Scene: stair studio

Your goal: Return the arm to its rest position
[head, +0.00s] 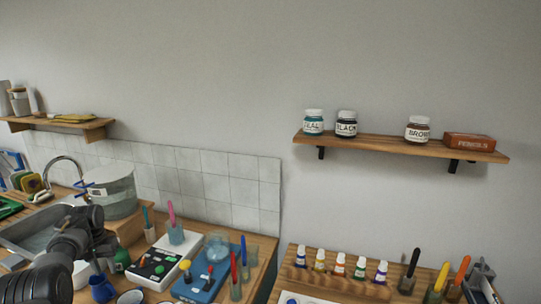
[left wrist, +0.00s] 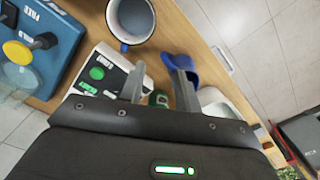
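My left arm (head: 60,262) reaches in from the left edge of the head view, over the sink side of the counter. In the left wrist view my left gripper (left wrist: 160,72) has its two fingers apart, with no object held between them. Below and beyond the fingers are a green mug (left wrist: 159,99), a blue mug (left wrist: 195,68) and a pale mug with a dark inside (left wrist: 130,20). The blue mug also shows in the head view (head: 102,289). My right gripper is not in view.
A white switch box (head: 158,268) and a blue switch panel (head: 208,279) lie on the wooden counter, near cups with pens. A large grey pot (head: 112,192) stands behind the arm. Paint bottles (head: 340,264) line a rack at right. A wall shelf (head: 390,146) holds jars.

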